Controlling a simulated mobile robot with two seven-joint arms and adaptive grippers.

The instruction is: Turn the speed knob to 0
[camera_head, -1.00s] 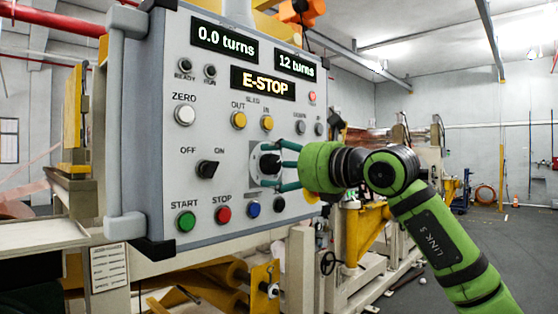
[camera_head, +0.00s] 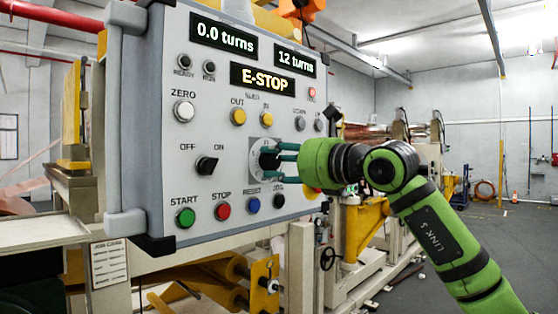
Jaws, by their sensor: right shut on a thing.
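The speed knob (camera_head: 267,158) is a black knob on a pale dial plate, in the middle right of the grey control panel (camera_head: 220,135). My right gripper (camera_head: 277,160) reaches it from the right, its teal fingers shut on the knob. The fingers and the green wrist cover part of the dial, so I cannot read the knob's setting. The panel's displays read "0.0 turns", "12 turns" and "E-STOP" (camera_head: 262,80). My left gripper is not in view.
Close by on the panel are the off/on switch (camera_head: 207,165), the blue button (camera_head: 253,205), a black knob (camera_head: 278,200), the red stop button (camera_head: 223,211) and the green start button (camera_head: 185,218). Machinery stands behind; grey floor is open at right.

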